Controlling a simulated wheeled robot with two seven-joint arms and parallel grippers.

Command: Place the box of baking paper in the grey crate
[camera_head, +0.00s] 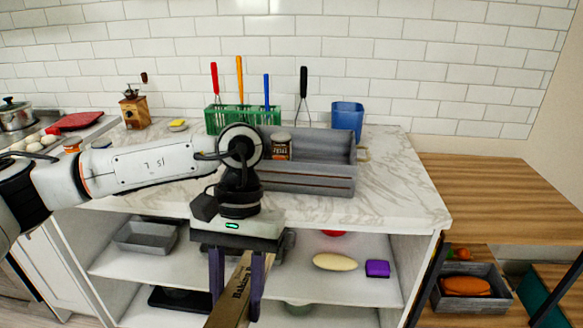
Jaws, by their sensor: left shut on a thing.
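My left gripper (236,285) is low in front of the counter's front edge, fingers pointing down. It is shut on the box of baking paper (236,297), a long tan box with dark lettering that tilts and runs out of the bottom of the view. The grey crate (320,179) stands on the marble counter, behind and to the right of my left gripper. My left wrist hides the crate's left end. My right gripper is not in view.
A green rack (217,120) with several utensils and a blue cup (347,118) stand behind the crate. The marble counter (400,190) is bare right of the crate. Shelves below hold a grey tray (146,236), a pale oblong thing (335,262) and a purple block (377,268).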

